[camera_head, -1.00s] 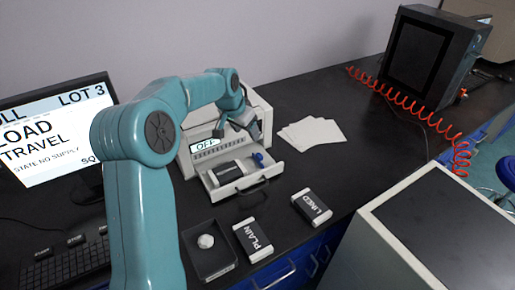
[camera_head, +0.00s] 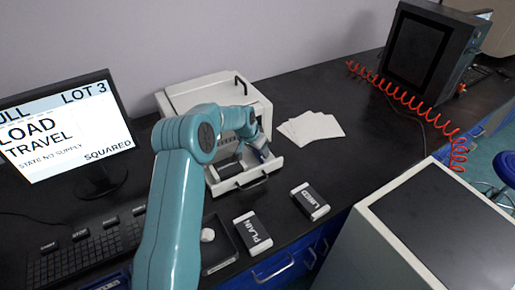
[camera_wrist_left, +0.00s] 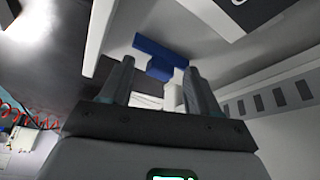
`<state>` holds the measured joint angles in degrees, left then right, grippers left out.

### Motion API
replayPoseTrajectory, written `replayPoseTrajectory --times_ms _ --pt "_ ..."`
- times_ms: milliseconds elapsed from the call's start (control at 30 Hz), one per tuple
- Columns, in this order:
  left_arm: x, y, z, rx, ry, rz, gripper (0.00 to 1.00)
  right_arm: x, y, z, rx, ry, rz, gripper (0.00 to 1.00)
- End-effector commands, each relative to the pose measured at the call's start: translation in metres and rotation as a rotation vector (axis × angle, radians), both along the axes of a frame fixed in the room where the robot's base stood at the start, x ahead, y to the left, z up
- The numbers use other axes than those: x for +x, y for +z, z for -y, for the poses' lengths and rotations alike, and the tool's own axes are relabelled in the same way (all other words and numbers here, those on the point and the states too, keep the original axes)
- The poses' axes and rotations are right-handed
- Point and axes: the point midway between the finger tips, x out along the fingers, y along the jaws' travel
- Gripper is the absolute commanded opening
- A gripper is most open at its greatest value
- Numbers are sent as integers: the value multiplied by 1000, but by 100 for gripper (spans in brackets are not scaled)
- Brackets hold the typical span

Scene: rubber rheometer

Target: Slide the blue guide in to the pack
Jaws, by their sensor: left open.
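The blue guide (camera_wrist_left: 158,58) shows in the left wrist view as a blue T-shaped piece inside the drawer. My left gripper (camera_wrist_left: 158,75) is open, with one finger on each side of the guide's stem; I cannot tell if they touch it. In the head view my left gripper (camera_head: 261,151) is low over the right part of the open drawer (camera_head: 268,172) and hides the guide. The pack (camera_head: 229,167), dark with a white end, lies in the drawer left of the gripper, partly covered by my arm. Its labelled face shows in the left wrist view (camera_wrist_left: 238,12).
The white instrument (camera_head: 190,93) stands behind the drawer. The PLAIN pack (camera_head: 253,231), the LINED pack (camera_head: 310,202) and a dark tray (camera_head: 222,262) with a white lump (camera_head: 207,235) lie in front. White sheets (camera_head: 312,128) lie to the right. A monitor (camera_head: 65,130) stands left.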

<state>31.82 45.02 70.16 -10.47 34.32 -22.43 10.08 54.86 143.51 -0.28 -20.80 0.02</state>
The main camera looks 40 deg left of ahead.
Motion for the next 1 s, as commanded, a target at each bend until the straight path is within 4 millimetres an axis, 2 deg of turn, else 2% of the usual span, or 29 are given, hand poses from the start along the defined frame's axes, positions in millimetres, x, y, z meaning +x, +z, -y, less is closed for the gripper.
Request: replayPoseTrajectory --times_ms 100,300,433,600,700,967,1000 --pt "0 0 0 0 0 0 61 0 0 0 0 0 0 43" --pt "0 0 0 0 0 0 0 0 0 0 0 0 0 43" --pt "-3 0 -1 1 1 0 0 0 -3 0 0 0 0 43" --pt "-28 -2 -9 0 3 0 0 0 -18 0 0 0 0 43" --pt "-36 -1 -11 0 2 1 0 0 -20 0 0 0 0 43" --pt "-37 1 -11 0 1 1 0 0 -18 0 0 0 0 43" --pt "-37 1 -11 0 1 1 39 0 -18 0 0 0 0 43"
